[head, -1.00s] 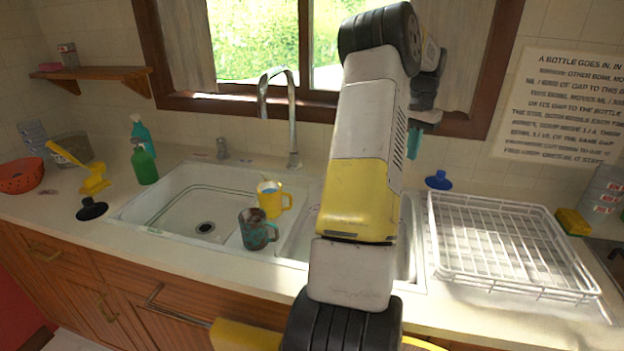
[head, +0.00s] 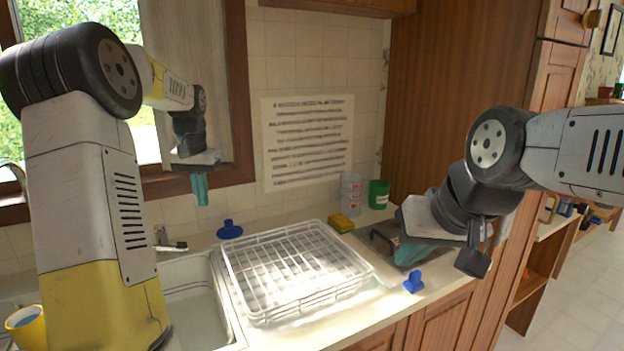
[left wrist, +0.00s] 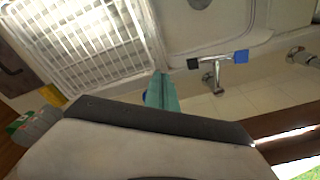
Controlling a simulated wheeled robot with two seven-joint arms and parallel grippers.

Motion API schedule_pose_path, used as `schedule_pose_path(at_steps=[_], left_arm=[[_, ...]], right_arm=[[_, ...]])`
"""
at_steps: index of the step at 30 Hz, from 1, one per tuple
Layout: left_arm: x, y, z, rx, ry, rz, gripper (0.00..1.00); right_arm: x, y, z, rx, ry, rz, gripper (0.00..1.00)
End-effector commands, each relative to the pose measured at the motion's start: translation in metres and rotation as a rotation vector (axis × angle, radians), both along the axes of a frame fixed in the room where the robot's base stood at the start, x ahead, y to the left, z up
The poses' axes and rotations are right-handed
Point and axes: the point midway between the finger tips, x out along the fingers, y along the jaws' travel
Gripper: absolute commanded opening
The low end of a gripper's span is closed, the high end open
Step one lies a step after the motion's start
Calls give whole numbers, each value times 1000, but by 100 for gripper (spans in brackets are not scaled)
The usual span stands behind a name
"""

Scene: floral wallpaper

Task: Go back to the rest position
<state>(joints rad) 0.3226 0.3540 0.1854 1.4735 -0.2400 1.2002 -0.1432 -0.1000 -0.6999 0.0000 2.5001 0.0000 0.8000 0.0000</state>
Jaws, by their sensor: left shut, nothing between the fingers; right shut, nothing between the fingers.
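My left gripper (head: 200,188) hangs in front of the window's right frame, with its teal fingers pointing down and closed together on nothing. In the left wrist view its teal fingers (left wrist: 161,92) are together above the counter, between the white dish rack (left wrist: 85,40) and the tap. My right gripper (head: 408,252) is at the right of the head view, in front of the counter's right end. Its teal fingers are shut, with nothing seen between them, and are partly hidden by its own body.
The white dish rack (head: 292,270) stands on the counter beside the sink (head: 200,305). A yellow mug (head: 27,328) is at the lower left. A yellow sponge (head: 341,222), a green can (head: 378,194) and blue stoppers (head: 229,230) are nearby. A tall wooden cabinet (head: 450,90) rises at the right.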

Motion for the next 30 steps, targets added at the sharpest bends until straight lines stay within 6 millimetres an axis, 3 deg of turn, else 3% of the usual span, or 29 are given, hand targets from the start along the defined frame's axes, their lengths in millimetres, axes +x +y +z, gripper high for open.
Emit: schedule_pose_path(at_steps=[1, 6, 13, 17, 24, 30], left_arm=[[-14, -14, 15, 3, -26, -9, 0], [-60, -52, 46, -2, -106, -20, 0], [-132, -95, 67, -37, -217, -26, 0], [-174, -115, 69, -70, -280, -24, 0], [-245, -145, 53, -151, -384, -20, 0], [-277, -158, 38, -203, -433, -15, 0]], right_arm=[[0, 0, 0, 0, 0, 0, 0], [0, 0, 0, 0, 0, 0, 0], [0, 0, 0, 0, 0, 0, 0], [0, 0, 0, 0, 0, 0, 0], [0, 0, 0, 0, 0, 0, 0], [0, 0, 0, 0, 0, 0, 0]])
